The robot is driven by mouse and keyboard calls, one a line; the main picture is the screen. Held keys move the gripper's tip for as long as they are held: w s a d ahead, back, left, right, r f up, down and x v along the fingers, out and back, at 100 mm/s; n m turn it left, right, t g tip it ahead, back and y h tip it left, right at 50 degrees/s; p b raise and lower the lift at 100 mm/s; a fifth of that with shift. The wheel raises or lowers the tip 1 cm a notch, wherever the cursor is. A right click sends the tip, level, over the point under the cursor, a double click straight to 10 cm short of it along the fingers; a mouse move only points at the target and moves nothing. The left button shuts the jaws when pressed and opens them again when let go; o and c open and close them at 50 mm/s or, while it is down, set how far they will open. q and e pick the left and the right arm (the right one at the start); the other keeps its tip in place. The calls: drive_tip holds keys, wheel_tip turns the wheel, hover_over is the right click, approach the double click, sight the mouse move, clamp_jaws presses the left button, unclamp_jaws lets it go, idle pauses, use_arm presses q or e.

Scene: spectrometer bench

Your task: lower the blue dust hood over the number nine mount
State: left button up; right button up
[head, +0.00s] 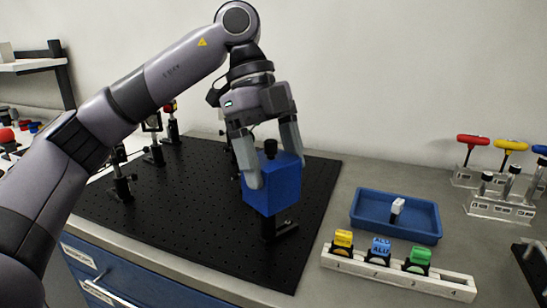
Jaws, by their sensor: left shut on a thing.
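The blue dust hood (272,190) is a cube-shaped cover with a black knob on top. My left gripper (272,172) is shut on it, with its fingers at two opposite sides and pointing down. The hood is upright over the black breadboard (150,210), near its right front. A black mount foot (279,228) shows just below the hood; the rest of that mount is hidden by the hood. I cannot read a number on it or tell how far the hood covers it. My right gripper is not in view.
Other black mounts (122,186) stand at the breadboard's left and back. A blue tray (395,217) with a small white piece is to the right. In front of it is a white numbered rack (398,272) with coloured blocks. Hex-key stands (500,206) are at far right.

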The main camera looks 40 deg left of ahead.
use_arm(q)
drive_tip(key=shift+f, duration=0.15)
drive_tip(key=o, duration=1)
drive_tip(key=p+v, duration=0.1)
drive_tip(key=v, duration=0.5)
drive_tip(key=shift+r, duration=0.25)
drive_tip(key=shift+a+r+p, duration=0.2)
drive_tip(key=shift+r+p, duration=0.05)
drive_tip(key=shift+p, duration=0.1)
